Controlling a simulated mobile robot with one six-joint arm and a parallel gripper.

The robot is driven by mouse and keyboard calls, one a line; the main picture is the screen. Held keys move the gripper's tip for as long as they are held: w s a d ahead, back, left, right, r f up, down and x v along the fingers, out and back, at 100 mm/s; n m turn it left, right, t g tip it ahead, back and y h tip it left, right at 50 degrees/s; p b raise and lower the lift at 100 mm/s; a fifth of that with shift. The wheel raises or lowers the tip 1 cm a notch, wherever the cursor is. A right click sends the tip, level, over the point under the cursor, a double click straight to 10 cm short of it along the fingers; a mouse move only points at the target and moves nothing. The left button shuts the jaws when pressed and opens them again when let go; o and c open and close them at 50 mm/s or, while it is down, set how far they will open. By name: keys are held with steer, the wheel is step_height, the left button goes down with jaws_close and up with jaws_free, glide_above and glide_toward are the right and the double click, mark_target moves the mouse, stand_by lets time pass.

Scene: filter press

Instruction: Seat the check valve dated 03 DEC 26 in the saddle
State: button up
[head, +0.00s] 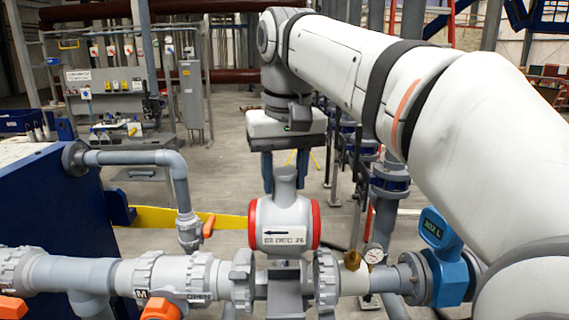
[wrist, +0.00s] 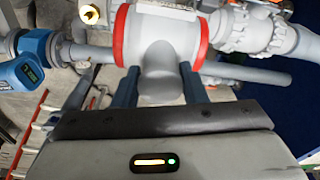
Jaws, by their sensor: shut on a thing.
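The check valve (head: 284,238) is a grey barrel with red end rings and a neck on top. Its white label carries a left-pointing arrow and a small date that looks like 03 DEC 26, though the print is blurry. My gripper (head: 285,168) is shut on the neck from above and holds the valve upright. In the wrist view the valve (wrist: 158,35) lies between the gripper's blue fingers (wrist: 160,88). The grey saddle (head: 286,289) is directly below the valve, in the gap between two pipe ends. Whether valve and saddle touch is unclear.
Grey pipe flanges stand left (head: 243,280) and right (head: 326,282) of the saddle. Orange handles (head: 160,309) sit on the left line. A pressure gauge (head: 373,254) and a blue meter (head: 440,235) stand on the right. A blue panel (head: 50,225) is at far left.

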mark_target(284, 208)
steer(key=shift+w, duration=0.15)
steer(key=shift+f+b, duration=0.75)
step_height(284, 208, down, 5)
steer(key=b, duration=0.4)
steer(key=shift+r+b, duration=0.15)
steer(key=shift+b, duration=0.15)
steer(key=shift+f+b, duration=2.15)
steer(key=shift+f, duration=1)
steer(key=o, duration=1.1)
